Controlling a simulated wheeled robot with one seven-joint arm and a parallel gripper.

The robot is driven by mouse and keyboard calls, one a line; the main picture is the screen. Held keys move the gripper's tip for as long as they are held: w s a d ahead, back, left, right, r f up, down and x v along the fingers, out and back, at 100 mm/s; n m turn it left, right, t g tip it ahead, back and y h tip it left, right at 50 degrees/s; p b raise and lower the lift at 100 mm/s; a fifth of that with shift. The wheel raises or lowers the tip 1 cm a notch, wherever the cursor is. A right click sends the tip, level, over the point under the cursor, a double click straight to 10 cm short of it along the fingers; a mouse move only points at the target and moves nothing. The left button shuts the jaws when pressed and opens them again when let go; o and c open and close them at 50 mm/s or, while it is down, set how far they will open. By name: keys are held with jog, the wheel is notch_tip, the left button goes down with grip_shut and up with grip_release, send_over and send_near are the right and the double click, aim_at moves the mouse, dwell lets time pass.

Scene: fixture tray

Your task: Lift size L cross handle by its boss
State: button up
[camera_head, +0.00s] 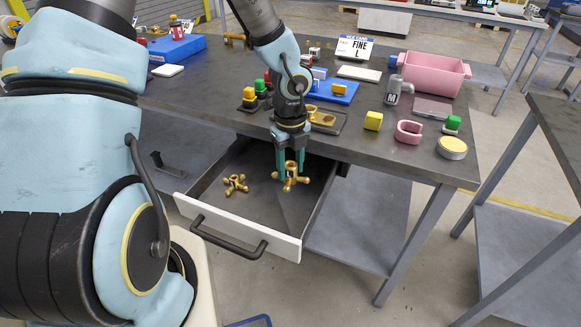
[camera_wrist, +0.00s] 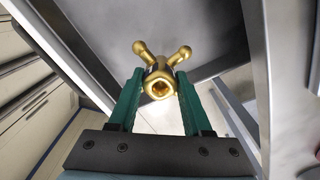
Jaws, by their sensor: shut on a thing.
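A larger brass cross handle (camera_head: 291,178) is between the green fingers of my gripper (camera_head: 289,166), over the open drawer. My gripper is shut on its boss. In the wrist view the handle (camera_wrist: 160,76) shows its boss hole facing the camera and two knobbed arms pointing away, with the fingers (camera_wrist: 158,92) on either side of the boss. Its other arms are hidden there. A smaller brass cross handle (camera_head: 236,184) lies on the drawer floor to the left. I cannot clearly tell how far the held handle is above the drawer floor.
The open drawer (camera_head: 245,235) has a white front and a dark bar handle. The table above holds a pink bin (camera_head: 434,73), a yellow cube (camera_head: 373,121), a pink C-shaped piece (camera_head: 409,132), a round tin (camera_head: 452,147) and a sign (camera_head: 354,48) reading "FINE L".

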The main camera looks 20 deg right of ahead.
grip_shut()
jog(key=shift+r+p, duration=2.3)
jog(key=shift+p, duration=0.15)
